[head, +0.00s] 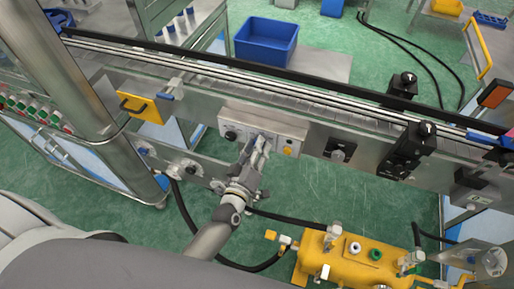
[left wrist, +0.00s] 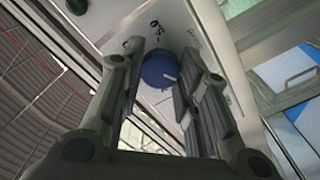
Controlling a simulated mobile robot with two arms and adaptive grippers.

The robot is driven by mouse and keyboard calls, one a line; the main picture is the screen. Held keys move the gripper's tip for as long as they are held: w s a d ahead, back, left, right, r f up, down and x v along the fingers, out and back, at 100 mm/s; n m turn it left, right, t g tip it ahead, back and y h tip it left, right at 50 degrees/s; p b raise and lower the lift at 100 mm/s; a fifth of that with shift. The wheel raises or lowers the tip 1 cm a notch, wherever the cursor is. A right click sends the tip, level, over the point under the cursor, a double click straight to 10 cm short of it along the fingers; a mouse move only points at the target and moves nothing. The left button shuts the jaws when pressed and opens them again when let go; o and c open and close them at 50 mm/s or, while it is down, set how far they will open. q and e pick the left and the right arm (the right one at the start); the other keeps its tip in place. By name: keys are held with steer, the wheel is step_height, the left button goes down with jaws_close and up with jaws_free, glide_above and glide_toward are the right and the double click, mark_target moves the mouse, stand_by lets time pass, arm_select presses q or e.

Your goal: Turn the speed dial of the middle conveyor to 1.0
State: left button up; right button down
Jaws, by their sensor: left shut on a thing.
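The conveyor's control box (head: 290,125) is a pale panel on the conveyor's near side in the head view. My left gripper (head: 259,146) is at the front of this panel and covers part of it. In the left wrist view, the round blue speed dial (left wrist: 158,71) with a pale pointer mark sits between the two fingers of my left gripper (left wrist: 161,62). The gripper is shut on the dial. The dial is hidden by the gripper in the head view. My right gripper is not in view.
A black knob (head: 231,135) and a yellow button (head: 287,150) flank the gripper on the panel. Black sensor boxes (head: 408,150) stand along the conveyor (head: 330,108) to the right. A yellow tank (head: 345,262) with hoses lies below. A blue bin (head: 266,40) is behind.

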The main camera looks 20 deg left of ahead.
arm_select(q)
steer(key=shift+r, duration=0.1)
steer(key=o, duration=1)
steer(key=shift+a, duration=0.1)
steer(key=shift+o, duration=0.2)
steer(key=s, duration=1.2)
steer(key=shift+a, duration=0.15)
